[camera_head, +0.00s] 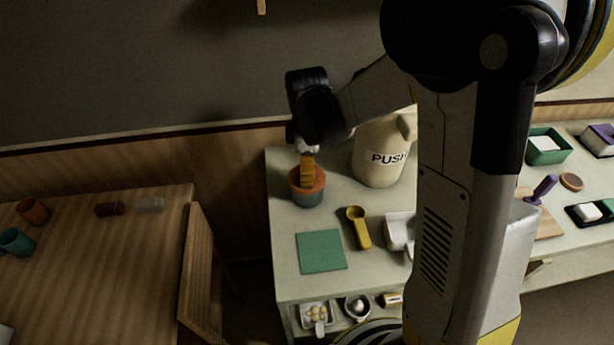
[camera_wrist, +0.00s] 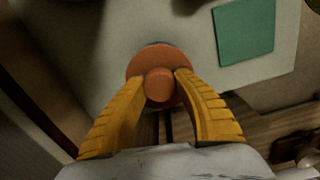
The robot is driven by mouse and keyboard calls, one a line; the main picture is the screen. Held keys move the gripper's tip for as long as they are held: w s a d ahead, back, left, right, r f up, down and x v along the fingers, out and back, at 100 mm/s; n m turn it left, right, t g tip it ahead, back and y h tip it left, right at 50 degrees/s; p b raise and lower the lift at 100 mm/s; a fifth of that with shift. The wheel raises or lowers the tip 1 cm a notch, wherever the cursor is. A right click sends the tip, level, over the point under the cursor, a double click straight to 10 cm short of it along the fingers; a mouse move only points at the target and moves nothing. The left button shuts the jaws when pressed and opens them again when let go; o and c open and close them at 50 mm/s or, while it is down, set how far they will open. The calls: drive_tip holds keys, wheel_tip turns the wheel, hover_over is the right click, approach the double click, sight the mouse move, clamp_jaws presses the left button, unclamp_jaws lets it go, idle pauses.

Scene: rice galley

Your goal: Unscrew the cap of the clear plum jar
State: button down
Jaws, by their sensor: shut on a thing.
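A round jar (camera_head: 307,198) with a dark teal-looking body stands near the back left corner of the pale counter. The pictures do not show it as clear or plum. Its orange-brown cap (camera_wrist: 137,63) is a wide disc with a raised round knob (camera_wrist: 159,85) in the middle. My gripper (camera_head: 308,182) points down at the cap from above. In the wrist view its yellow fingertips (camera_wrist: 161,84) are shut on the knob from both sides. The cap sits on the jar, and I cannot tell whether it is loose. The wrist view hides most of the jar body.
A large cream "PUSH" container (camera_head: 376,158) stands close right of the jar. A green square mat (camera_head: 320,252) and a yellow scoop (camera_head: 359,228) lie in front. A wooden table (camera_head: 110,260) is at left, past a gap. My arm hides part of the counter.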

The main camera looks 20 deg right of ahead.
drive_tip(key=shift+n, duration=0.3)
drive_tip(key=n, duration=0.5)
drive_tip(key=shift+n, duration=0.4)
drive_tip(key=n, duration=0.6)
drive_tip(key=c, duration=1)
unclamp_jaws()
drive_tip(key=shift+o, duration=0.2)
wheel_tip(320, 180, up, 12)
